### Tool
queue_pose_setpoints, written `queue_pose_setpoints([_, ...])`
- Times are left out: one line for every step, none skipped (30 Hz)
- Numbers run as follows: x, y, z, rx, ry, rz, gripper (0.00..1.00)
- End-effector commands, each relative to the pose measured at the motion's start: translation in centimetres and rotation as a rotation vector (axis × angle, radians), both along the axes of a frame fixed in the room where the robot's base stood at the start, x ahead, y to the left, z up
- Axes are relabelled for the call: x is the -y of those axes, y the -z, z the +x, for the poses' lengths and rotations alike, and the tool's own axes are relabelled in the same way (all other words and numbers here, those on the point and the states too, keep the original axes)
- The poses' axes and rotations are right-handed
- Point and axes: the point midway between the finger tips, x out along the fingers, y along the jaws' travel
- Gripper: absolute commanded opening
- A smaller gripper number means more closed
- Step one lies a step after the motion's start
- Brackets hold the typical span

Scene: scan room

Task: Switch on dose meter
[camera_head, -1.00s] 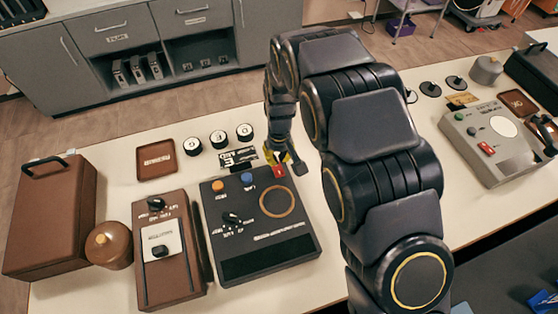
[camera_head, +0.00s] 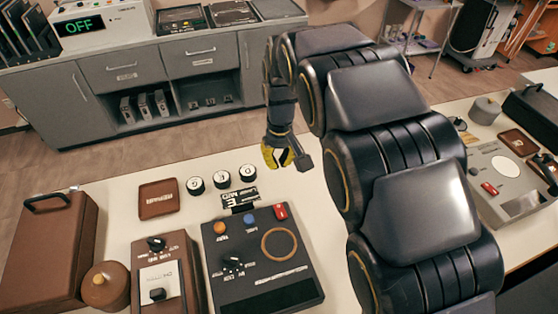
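I cannot read which device is named dose meter. A black console (camera_head: 262,262) on the near table has an orange button (camera_head: 220,227), a blue button (camera_head: 250,219), a black knob (camera_head: 232,264), a ring and a red rocker switch (camera_head: 281,212) at its far right corner. My gripper (camera_head: 277,157), with yellow fingers, hangs beyond the red switch, apart from it and seemingly empty. Its finger gap is too small to judge. A white unit (camera_head: 118,18) on the back cabinet shows green "OFF" on its display (camera_head: 82,26).
A brown console (camera_head: 160,270), brown case (camera_head: 50,245) and brown pot (camera_head: 105,287) stand left. A brown tray (camera_head: 158,199) and three round pieces (camera_head: 221,180) lie behind. A grey console (camera_head: 510,182) with a red switch stands right, partly behind my arm.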

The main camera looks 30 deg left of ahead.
Motion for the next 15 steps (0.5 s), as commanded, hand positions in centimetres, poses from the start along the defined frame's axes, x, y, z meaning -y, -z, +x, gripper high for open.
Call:
queue_pose_setpoints([0.01, -0.01, 0.01, -0.002, 0.0, -0.002, 0.0])
queue_pose_setpoints([0.05, -0.02, 0.02, -0.005, 0.0, -0.006, 0.0])
queue_pose_setpoints([0.11, -0.06, 0.06, -0.013, 0.001, -0.014, 0.0])
queue_pose_setpoints([0.15, -0.11, 0.1, -0.02, 0.002, -0.023, 0.0])
queue_pose_setpoints([0.21, -0.19, 0.1, -0.03, 0.002, -0.032, 0.0])
queue_pose_setpoints([0.35, -0.25, -0.01, -0.047, 0.002, -0.052, 0.0])
queue_pose_setpoints([0.42, -0.26, -0.08, -0.06, 0.001, -0.064, 0.0])
queue_pose_setpoints([0.57, -0.27, -0.22, -0.076, 0.002, -0.08, 0.0])
queue_pose_setpoints([0.69, -0.32, -0.32, -0.092, 0.002, -0.095, 0.0])
queue_pose_setpoints([0.72, -0.4, -0.36, -0.102, 0.002, -0.103, 0.0])
queue_pose_setpoints([0.79, -0.45, -0.48, -0.113, 0.001, -0.113, 0.0])
queue_pose_setpoints([0.88, -0.5, -0.63, -0.125, 0.0, -0.125, 0.0])
queue_pose_setpoints([0.93, -0.53, -0.69, -0.13, 0.0, -0.13, 0.0])
queue_pose_setpoints([0.96, -0.55, -0.74, -0.134, 0.0, -0.134, 0.0])
queue_pose_setpoints([1.0, -0.58, -0.79, -0.138, -0.001, -0.138, 0.0])
